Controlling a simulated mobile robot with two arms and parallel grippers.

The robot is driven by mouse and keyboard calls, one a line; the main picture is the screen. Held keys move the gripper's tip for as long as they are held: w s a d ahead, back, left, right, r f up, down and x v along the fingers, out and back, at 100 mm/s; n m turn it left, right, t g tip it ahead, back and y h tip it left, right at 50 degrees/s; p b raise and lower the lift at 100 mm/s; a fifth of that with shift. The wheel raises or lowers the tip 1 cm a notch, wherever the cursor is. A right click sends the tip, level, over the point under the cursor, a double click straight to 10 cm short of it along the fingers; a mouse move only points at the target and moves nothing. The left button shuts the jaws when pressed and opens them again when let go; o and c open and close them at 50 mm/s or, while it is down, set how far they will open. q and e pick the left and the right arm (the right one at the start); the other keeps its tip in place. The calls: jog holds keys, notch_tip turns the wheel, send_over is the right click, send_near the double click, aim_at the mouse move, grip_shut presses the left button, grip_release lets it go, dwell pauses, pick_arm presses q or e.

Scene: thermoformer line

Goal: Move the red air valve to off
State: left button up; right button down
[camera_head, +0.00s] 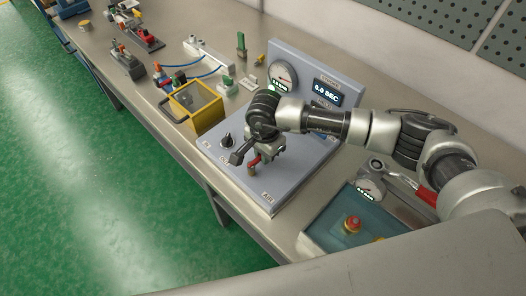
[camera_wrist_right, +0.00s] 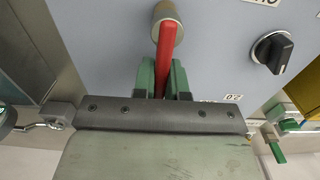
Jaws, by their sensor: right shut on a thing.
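The red air valve (camera_head: 254,162) is on the sloped grey control panel (camera_head: 232,180), near its front edge and beside an AIR label. In the right wrist view its red lever (camera_wrist_right: 165,52) runs down from a brass-coloured stem (camera_wrist_right: 168,14) at the top. My right gripper (camera_wrist_right: 163,82) has its green fingers on both sides of the lever and is shut on it. In the head view my right gripper (camera_head: 257,157) partly covers the valve. The lever's end is hidden between the fingers. My left gripper is in neither view.
A black selector knob (camera_head: 226,141) sits left of the valve on the panel, and shows right in the wrist view (camera_wrist_right: 272,50). A dial gauge (camera_head: 283,76) and timer display (camera_head: 325,92) stand behind. A yellow-framed box (camera_head: 196,107) is left; a teal panel with a red button (camera_head: 352,223) is right.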

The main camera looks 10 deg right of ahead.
aim_at(270, 176)
jog(key=m, duration=0.2)
jog(key=s+m, duration=0.1)
jog(key=shift+s+d+m, duration=0.2)
jog(key=shift+d+m, duration=0.15)
jog(key=shift+m, duration=0.05)
jog(key=m, duration=0.1)
jog(key=s+m, duration=0.1)
jog(key=m, duration=0.1)
jog(key=shift+s+d+m+p, duration=0.1)
jog(key=shift+s+m+p, duration=0.2)
jog(key=shift+p, duration=0.05)
jog(key=shift+s+m, duration=0.45)
jog(key=shift+m, duration=0.45)
jog(key=shift+s+a+m, duration=0.2)
jog(key=shift+s+m, duration=0.1)
jog(key=shift+m, duration=0.6)
